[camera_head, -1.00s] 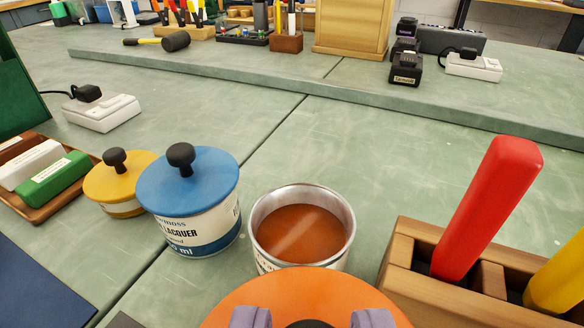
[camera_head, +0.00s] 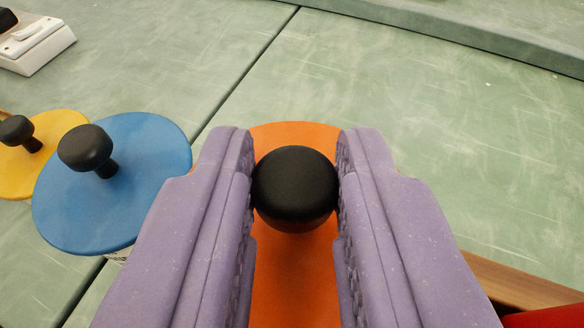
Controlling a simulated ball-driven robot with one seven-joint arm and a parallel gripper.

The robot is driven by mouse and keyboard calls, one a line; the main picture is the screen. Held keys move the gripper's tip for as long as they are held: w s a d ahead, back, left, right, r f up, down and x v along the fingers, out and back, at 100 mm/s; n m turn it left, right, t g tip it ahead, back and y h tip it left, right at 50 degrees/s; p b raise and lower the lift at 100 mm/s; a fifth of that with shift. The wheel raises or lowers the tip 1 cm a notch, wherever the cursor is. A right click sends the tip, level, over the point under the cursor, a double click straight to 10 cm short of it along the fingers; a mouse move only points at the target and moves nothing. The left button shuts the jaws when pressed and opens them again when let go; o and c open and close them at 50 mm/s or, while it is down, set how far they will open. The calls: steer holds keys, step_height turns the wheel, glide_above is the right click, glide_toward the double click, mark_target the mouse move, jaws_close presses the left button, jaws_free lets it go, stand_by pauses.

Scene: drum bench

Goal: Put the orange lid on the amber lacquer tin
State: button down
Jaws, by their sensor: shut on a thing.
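The orange lid (camera_head: 291,262) is in the lower middle of the view, with a round black knob (camera_head: 295,188) on top. My gripper (camera_head: 295,185) has its two purple fingers shut on that knob, one on each side. The amber lacquer tin is not visible now. The lid and my fingers cover the area where the open tin stood earlier. I cannot tell whether the lid touches the tin's rim or is above it.
A tin with a blue lid (camera_head: 135,190) stands close to the left, and a yellow-lidded tin (camera_head: 60,135) is beyond it. A wooden block edge (camera_head: 520,284) and a red handle (camera_head: 550,317) are at the lower right.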

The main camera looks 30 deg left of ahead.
mark_target(295, 266)
step_height(295, 266, down, 4)
steer(key=shift+r+b, duration=0.25)
steer(key=shift+b, duration=0.4)
steer(key=shift+f, duration=0.1)
steer(key=c, duration=0.9)
jaws_free()
steer(key=shift+s+d+r, duration=0.1)
steer(key=shift+s+r, duration=0.05)
steer(key=shift+r, duration=0.05)
steer(key=shift+p+v, duration=5.9)
steer(key=shift+p, duration=1.5)
